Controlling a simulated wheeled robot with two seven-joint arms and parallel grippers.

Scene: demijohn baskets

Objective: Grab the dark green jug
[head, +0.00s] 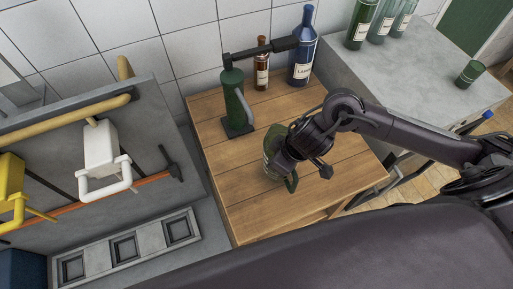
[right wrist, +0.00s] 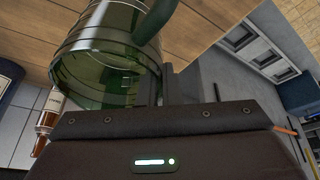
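The dark green jug (head: 270,150) is of see-through green glass and stands on the wooden table, partly hidden by my right gripper. Its handle (head: 291,183) shows at the front. My right gripper (head: 298,160) is right at the jug, on its right side. In the right wrist view the jug (right wrist: 108,62) fills the upper left, its handle (right wrist: 155,22) hangs toward my dark fingers (right wrist: 168,88), and the fingers are close to the handle. I cannot tell whether they are closed on it. My left gripper is not in view.
A dark green lever device (head: 234,97) on a black base, a brown bottle (head: 261,65) and a blue labelled bottle (head: 302,48) stand at the table's back. A grey counter with green bottles (head: 361,22) and a green cup (head: 469,74) is right. The table front (head: 245,205) is clear.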

